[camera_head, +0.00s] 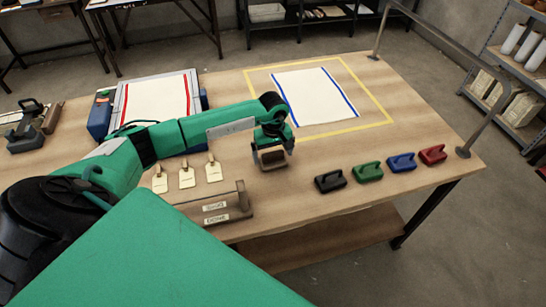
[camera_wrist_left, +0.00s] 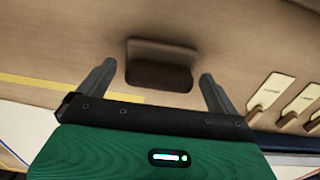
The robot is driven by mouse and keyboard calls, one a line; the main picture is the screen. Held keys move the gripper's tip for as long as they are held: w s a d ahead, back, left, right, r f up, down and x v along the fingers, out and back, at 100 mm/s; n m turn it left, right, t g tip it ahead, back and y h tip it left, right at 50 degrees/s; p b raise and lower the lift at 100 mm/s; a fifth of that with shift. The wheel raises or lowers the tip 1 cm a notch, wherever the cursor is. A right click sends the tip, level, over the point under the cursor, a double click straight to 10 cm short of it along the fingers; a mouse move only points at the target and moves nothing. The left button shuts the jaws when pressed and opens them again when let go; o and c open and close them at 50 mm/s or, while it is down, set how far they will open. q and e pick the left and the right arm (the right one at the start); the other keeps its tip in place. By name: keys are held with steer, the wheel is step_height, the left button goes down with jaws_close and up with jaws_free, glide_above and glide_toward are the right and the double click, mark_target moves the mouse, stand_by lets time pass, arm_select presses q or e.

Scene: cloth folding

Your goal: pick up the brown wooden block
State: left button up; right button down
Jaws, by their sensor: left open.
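The brown wooden block (camera_head: 272,158) is on the table, directly below my left gripper (camera_head: 272,146), which partly covers it in the head view. In the left wrist view the block (camera_wrist_left: 160,66) appears between the two grey fingertips, with a gap at each side. My left gripper (camera_wrist_left: 157,70) is open and holds nothing. The height between fingertips and table is hard to tell. My right gripper is not in view.
Black (camera_head: 330,181), green (camera_head: 368,172), blue (camera_head: 401,161) and red (camera_head: 432,154) handled blocks stand right. A white cloth with blue edges (camera_head: 312,97) lies behind. A labelled wooden holder (camera_head: 237,208) and tags (camera_head: 187,177) are front left. A metal rail (camera_head: 470,125) borders the right.

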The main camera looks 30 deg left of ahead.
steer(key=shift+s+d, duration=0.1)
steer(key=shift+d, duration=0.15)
arm_select(q)
steer(key=shift+c, duration=0.8)
steer(key=c, duration=1)
steer(key=shift+c, duration=0.2)
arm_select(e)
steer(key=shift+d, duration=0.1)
arm_select(q)
steer(key=shift+r, duration=0.5)
step_height(320, 180, up, 14)
steer(key=b, duration=0.4)
step_height(320, 180, up, 5)
glide_above(273, 152)
steer(key=shift+s+d, duration=0.1)
steer(key=shift+s, duration=0.05)
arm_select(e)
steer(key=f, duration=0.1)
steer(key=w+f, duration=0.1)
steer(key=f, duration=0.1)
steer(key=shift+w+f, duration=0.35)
